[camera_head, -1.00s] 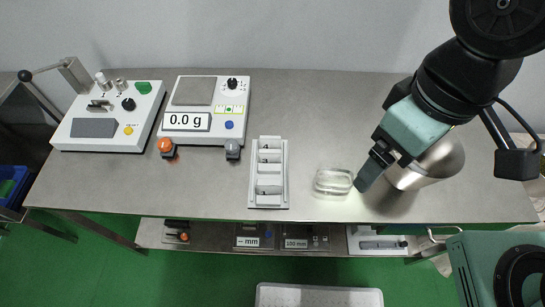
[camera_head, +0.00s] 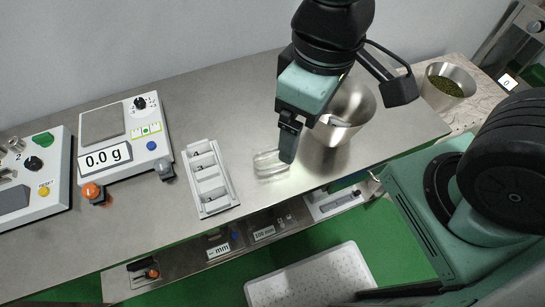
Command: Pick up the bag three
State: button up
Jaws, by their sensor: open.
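My gripper (camera_head: 288,145) points down over the right half of the steel table, at the near side of the metal cup. Its fingers overlap in this view, and nothing shows between them. A white divided rack (camera_head: 226,205) stands to the left of my gripper, with small dark marks in its compartments. I cannot make out which bag is bag three or whether the rack holds any bag. A clear shallow dish (camera_head: 265,164) lies just left of my fingertips, partly behind them.
A steel cup (camera_head: 338,132) stands just right of my gripper, partly hidden by it. A scale (camera_head: 120,140) reading 0.0 g and a control box (camera_head: 58,180) are at left. A cup of green leaves (camera_head: 448,82) stands far right. A white tray (camera_head: 310,278) is below the table.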

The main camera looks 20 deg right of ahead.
aim_at(203, 162)
jog(key=j, duration=2.05)
